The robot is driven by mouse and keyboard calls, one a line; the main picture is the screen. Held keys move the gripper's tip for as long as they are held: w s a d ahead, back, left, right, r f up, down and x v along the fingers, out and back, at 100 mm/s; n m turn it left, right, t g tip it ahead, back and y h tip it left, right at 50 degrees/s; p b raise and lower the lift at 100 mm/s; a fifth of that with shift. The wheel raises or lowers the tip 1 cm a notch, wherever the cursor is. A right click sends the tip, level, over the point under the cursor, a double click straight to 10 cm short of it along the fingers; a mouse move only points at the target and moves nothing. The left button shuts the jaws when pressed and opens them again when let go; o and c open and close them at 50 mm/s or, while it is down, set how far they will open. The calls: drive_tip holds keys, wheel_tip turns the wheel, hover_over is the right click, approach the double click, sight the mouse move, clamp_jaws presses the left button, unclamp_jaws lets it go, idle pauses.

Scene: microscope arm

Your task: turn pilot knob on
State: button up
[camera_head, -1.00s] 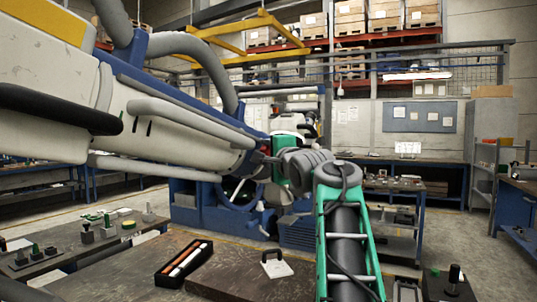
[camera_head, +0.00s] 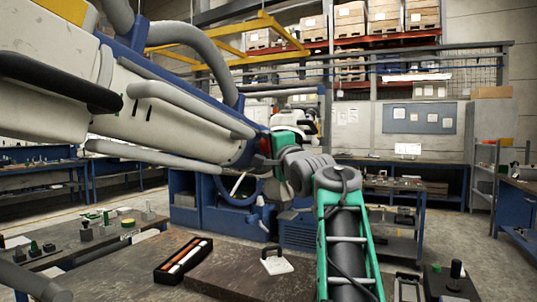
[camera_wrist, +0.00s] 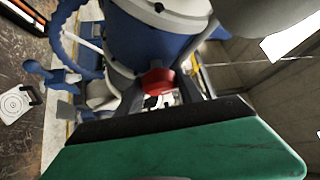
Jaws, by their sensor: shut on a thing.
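The red knob (camera_wrist: 158,79) sits at the blue end of the large white-and-blue arm (camera_head: 185,125). In the wrist view my gripper (camera_wrist: 159,93) has its dark fingers on either side of the knob, shut on it. The knob also shows as a small red patch in the head view (camera_head: 265,147), where my green-and-grey arm reaches it from the right. The fingertips themselves are too small to make out there. I cannot read any on or off marking on the knob.
A dark table in front holds a black tray of rods (camera_head: 183,261) and a white plate with a handle (camera_head: 275,262). Small parts stand on the bench (camera_head: 90,240) at left. Grey hoses (camera_head: 200,50) hang above the large arm. Shelving and workbenches stand behind.

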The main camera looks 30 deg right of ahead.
drive_tip(key=n+t+b, duration=0.2)
drive_tip(key=b, duration=0.1)
drive_tip(key=shift+d+f+n+y, duration=0.1)
drive_tip(key=shift+f+n+y, duration=0.2)
drive_tip(key=shift+f, duration=0.05)
drive_tip(key=n+t+y+b, duration=0.1)
drive_tip(key=n, duration=0.1)
drive_tip(key=n+t+y+b, duration=0.1)
drive_tip(key=n, duration=0.1)
drive_tip(key=shift+r+t+y, duration=0.15)
drive_tip(key=shift+t+y, duration=0.15)
drive_tip(key=shift+t, duration=0.1)
drive_tip(key=n+y, duration=0.1)
drive_tip(key=n, duration=0.1)
drive_tip(key=n+t+y, duration=0.1)
drive_tip(key=n, duration=0.1)
drive_tip(key=n+y, duration=0.2)
drive_tip(key=shift+r, duration=0.25)
drive_tip(key=shift+n+y+p, duration=0.7)
drive_tip(key=shift+n+y, duration=2)
drive_tip(key=shift+n, duration=0.1)
drive_tip(key=o, duration=1.4)
